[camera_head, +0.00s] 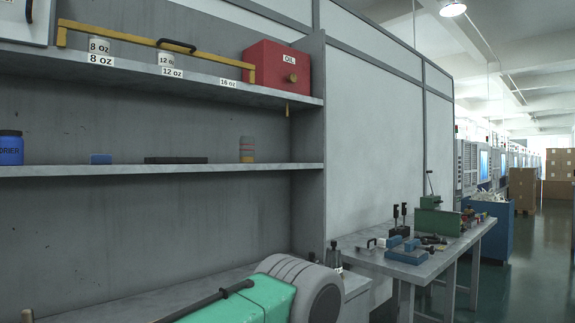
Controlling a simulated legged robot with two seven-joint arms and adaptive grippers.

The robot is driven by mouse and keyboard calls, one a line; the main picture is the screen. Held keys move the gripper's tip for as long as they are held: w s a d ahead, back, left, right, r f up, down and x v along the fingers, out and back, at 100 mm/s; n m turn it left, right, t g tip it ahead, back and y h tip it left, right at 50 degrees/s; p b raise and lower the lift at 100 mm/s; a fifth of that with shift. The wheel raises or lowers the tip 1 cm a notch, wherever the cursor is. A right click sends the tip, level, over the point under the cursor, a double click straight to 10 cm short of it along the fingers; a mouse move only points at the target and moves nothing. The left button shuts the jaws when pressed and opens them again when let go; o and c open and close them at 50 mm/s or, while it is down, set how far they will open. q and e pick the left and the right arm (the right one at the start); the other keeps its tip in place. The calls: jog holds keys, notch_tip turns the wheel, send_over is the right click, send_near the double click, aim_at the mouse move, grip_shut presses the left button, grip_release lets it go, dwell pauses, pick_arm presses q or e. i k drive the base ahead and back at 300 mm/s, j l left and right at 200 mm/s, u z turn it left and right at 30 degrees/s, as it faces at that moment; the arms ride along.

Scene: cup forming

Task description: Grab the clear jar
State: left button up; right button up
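A small jar (247,150) stands upright on the middle shelf, toward its right end. It looks partly see-through, with grey and amber bands; at this size I cannot tell its contents. It is the only thing in view that looks like a clear jar. Nothing touches it, and the shelf around it is bare. Neither of my grippers shows in the head view.
A red box (277,68) stands above. A green case (262,296) lies below. A workbench (425,262) with tools stands right.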

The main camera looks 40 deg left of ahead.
aim_at(247, 145)
jog(key=i+l+u, duration=0.15)
jog(key=i+u, duration=0.3)
jog(key=i, duration=0.2)
jog(key=i+l+u, duration=0.4)
jog(key=i, duration=0.2)
jog(key=i+l+u, duration=0.45)
jog(key=i+l, duration=0.05)
jog(key=i, duration=0.05)
